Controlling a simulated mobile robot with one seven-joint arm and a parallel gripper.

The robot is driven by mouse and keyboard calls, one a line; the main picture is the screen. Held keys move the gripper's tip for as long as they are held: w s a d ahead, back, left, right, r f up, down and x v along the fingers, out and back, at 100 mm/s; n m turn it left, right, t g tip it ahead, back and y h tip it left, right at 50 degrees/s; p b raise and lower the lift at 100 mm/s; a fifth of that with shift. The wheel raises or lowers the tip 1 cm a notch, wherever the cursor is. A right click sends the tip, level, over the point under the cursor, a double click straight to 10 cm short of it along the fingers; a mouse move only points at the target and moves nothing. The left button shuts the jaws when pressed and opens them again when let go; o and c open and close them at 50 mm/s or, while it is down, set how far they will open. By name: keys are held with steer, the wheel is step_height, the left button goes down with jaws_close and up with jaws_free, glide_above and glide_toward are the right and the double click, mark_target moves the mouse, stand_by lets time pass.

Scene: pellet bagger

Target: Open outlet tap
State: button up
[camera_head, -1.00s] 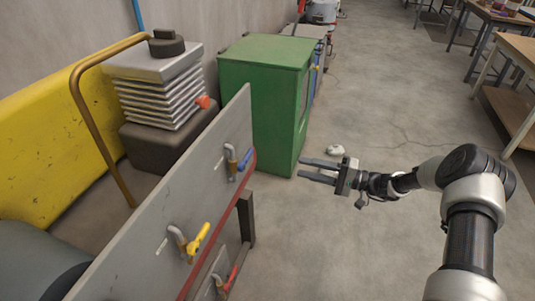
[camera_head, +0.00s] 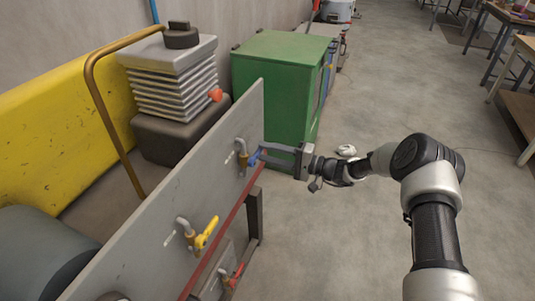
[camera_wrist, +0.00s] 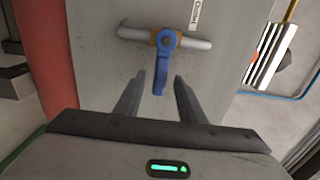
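A tap with a blue lever (camera_wrist: 160,75) is mounted on the grey panel (camera_wrist: 105,50) and shows up close in the wrist view. Its lever hangs across the pipe, and a partly readable label (camera_wrist: 195,12) sits above it. In the head view the blue-lever tap (camera_head: 252,159) is at the panel's far end. My gripper (camera_wrist: 158,98) is open, its two fingers on either side of the lever's lower end. I see gaps between the lever and both fingers. In the head view my gripper (camera_head: 278,156) reaches the panel from the right.
A yellow-lever tap (camera_head: 206,233) and a red-lever tap (camera_head: 234,275) are nearer on the panel structure. A red rail (camera_head: 222,234) runs along the panel. A green cabinet (camera_head: 280,80) stands behind.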

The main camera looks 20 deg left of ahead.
steer(key=shift+a, duration=0.2)
steer(key=shift+c, duration=0.2)
jaws_close()
